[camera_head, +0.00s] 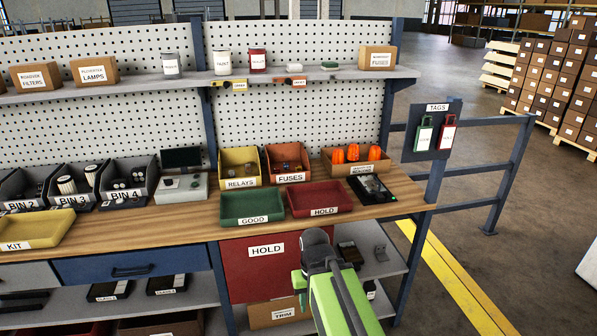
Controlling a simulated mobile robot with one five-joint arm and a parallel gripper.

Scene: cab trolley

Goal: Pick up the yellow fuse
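I cannot make out a single yellow fuse; anything that small is unclear at this size. An orange-brown bin labelled FUSES (290,178) stands on the wooden bench, with small dark and reddish items inside that I cannot tell apart. A cardboard box labelled FUSES (378,58) sits on the upper shelf at the right, its contents hidden. My green arm rises from the bottom, in front of the bench. Its dark end, my gripper (317,238), is below and in front of the red HOLD tray. Its fingers are not distinguishable, and I see nothing held.
A yellow RELAYS bin (239,183) adjoins the FUSES bin. A green GOOD tray (252,208) and red HOLD tray (320,198) stand before them. A black device (372,188) is at the right. Bare bench (150,225) shows at the front left. A red HOLD drawer (245,270) is below.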

